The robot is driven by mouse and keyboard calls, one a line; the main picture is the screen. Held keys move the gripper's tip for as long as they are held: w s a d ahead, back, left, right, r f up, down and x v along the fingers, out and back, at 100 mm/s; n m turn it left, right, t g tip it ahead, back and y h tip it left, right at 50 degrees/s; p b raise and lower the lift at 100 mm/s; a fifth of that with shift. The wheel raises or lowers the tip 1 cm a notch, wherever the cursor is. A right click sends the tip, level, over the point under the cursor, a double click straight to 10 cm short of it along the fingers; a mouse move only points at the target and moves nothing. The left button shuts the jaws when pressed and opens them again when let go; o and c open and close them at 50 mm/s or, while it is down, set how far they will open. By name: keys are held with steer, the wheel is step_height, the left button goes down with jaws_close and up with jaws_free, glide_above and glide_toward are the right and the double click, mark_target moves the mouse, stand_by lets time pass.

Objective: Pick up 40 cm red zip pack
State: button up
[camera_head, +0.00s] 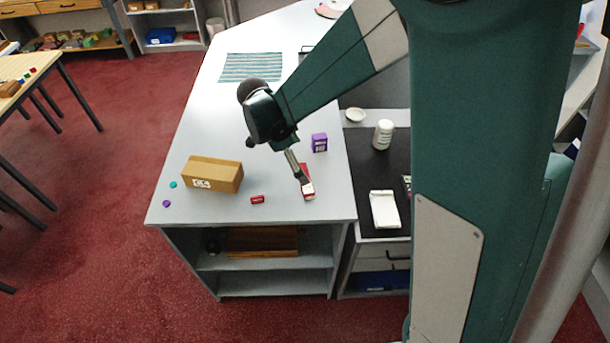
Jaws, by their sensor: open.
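A small red pack (257,199) with pale marking lies flat on the grey counter (220,135), right of a cardboard box. A longer red item with a white end (308,196) lies further right, partly hidden by my gripper (304,182). I cannot read which of the two is the 40 cm zip pack. My gripper is open and points down at the longer red item, right over it. Whether its fingers touch that item is too small to tell.
A cardboard box (212,175) stands left on the counter, with a teal disc (173,184) and a purple disc (166,203) beside it. A purple box (319,142) stands behind my gripper. A white bottle (383,134) stands on the dark surface at right.

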steer(key=shift+w+a+f+m+h, duration=0.15)
steer(key=shift+a+f+m+h, duration=0.2)
steer(key=shift+a+f, duration=0.25)
steer(key=shift+x, duration=1.25)
steer(key=shift+f, duration=0.15)
steer(key=shift+p+x, duration=0.5)
steer(key=shift+x, duration=2)
steer(key=shift+a, duration=0.1)
steer(key=c, duration=0.7)
